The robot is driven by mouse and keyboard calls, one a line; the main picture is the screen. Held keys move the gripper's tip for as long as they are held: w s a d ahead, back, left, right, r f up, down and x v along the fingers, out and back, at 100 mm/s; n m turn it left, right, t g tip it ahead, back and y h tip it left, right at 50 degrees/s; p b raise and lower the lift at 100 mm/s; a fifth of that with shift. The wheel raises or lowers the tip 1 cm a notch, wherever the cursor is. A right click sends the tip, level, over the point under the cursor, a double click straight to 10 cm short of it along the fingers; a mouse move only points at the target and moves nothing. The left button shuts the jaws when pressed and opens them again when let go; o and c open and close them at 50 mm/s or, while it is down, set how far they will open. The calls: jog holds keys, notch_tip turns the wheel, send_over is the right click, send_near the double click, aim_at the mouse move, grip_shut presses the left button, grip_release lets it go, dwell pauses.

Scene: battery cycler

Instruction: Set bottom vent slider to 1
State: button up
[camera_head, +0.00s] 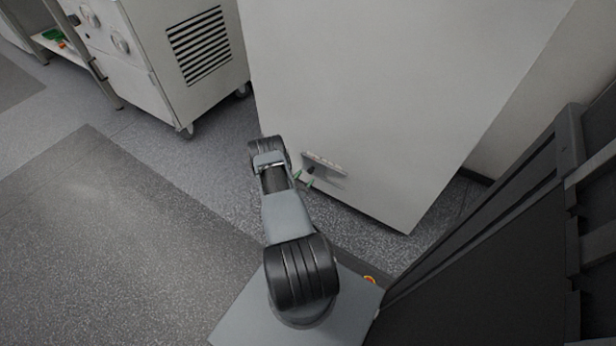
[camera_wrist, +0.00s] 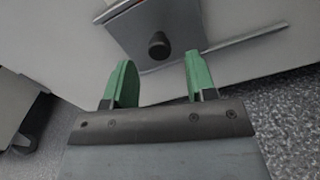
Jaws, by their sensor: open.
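The bottom vent slider is a grey plate with a dark round knob (camera_wrist: 158,46), seen in the wrist view just beyond the fingertips. A thin light rail (camera_wrist: 235,41) runs out to the right of the plate. In the head view the vent fixture (camera_head: 325,164) sits low on the front of the large white cabinet (camera_head: 375,85). My gripper (camera_wrist: 158,75) has green fingers that stand apart, with the knob between and slightly beyond them, not gripped. Slider markings are not readable.
A wheeled grey unit with a black louvre (camera_head: 198,45) stands to the left of the cabinet. The speckled floor (camera_head: 120,215) is clear on the left. A dark framed structure (camera_head: 500,240) is close on the right.

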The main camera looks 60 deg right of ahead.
aim_at(309, 173)
jog(key=shift+d+b, duration=0.3)
jog(key=shift+d, duration=1.25)
grip_shut()
